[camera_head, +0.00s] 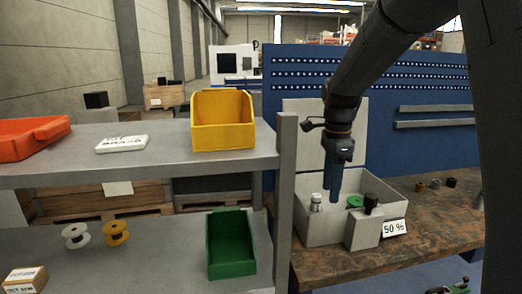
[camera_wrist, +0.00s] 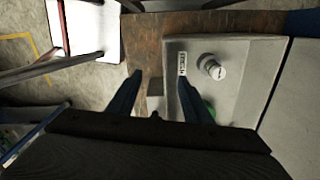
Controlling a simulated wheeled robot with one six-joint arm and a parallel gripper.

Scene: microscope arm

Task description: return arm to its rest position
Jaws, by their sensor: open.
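My gripper (camera_head: 333,180) points down over the open grey box (camera_head: 310,225) on the brown workbench in the head view. In the wrist view my gripper (camera_wrist: 157,95) shows its two blue fingers apart with nothing held between them. A small silver-white cylinder (camera_head: 316,202) stands in the box; it also shows in the wrist view (camera_wrist: 211,67), right of the fingers. A green round part (camera_head: 355,202) is in the box, partly hidden by a dark-capped grey block (camera_head: 364,229) at the front.
A "50 %" label (camera_head: 394,228) is at the box's front. A grey shelf (camera_head: 150,159) at left bears a yellow bin (camera_head: 222,121) and a green bin (camera_head: 231,245). Its post (camera_head: 284,200) stands close to the box. A blue panel (camera_head: 425,90) rises behind. Small parts (camera_head: 434,184) lie on the bench (camera_head: 430,215).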

